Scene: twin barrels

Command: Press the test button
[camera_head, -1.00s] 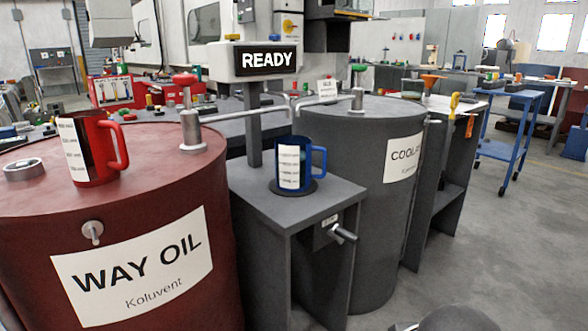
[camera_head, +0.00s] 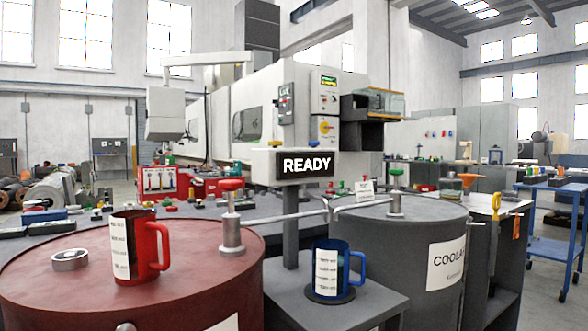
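No button with a readable "test" label shows in the camera_head view. A grey stand (camera_head: 372,306) between the two barrels carries a post with a sign (camera_head: 295,166) reading "READY". A blue mug (camera_head: 326,270) with a white scale label sits upright on a dark round pad on this stand. The stand's front face is mostly below the picture's edge. The red-brown barrel (camera_head: 60,300) is at left, with a red mug (camera_head: 128,250) upright on its lid. The grey barrel (camera_head: 400,265) labelled "COOL..." is at right. My gripper is not in view.
A metal ring (camera_head: 70,260) lies on the red-brown lid. Valves with a red handle (camera_head: 231,184) and a green handle (camera_head: 396,171) stand on the lids. Pipes run towards the post. A blue cart (camera_head: 552,220) is at right, and a large machine (camera_head: 255,110) stands behind.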

